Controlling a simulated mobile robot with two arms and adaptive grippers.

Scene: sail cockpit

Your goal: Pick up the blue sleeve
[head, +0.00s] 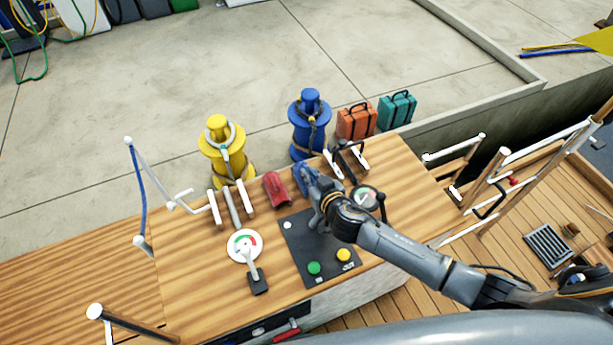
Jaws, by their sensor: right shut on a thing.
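The blue sleeve (300,177) is at the back edge of the wooden console top, partly hidden by my right gripper. My right gripper (309,186) reaches in from the right and is shut on the blue sleeve. I cannot tell whether the sleeve still touches the wood. My left gripper is not in view.
A red sleeve (277,189) lies just left of the blue one. A black panel (300,250) with green and yellow buttons is in front, a white gauge (244,245) to its left. Yellow (226,160) and blue (301,130) bollards stand behind the console.

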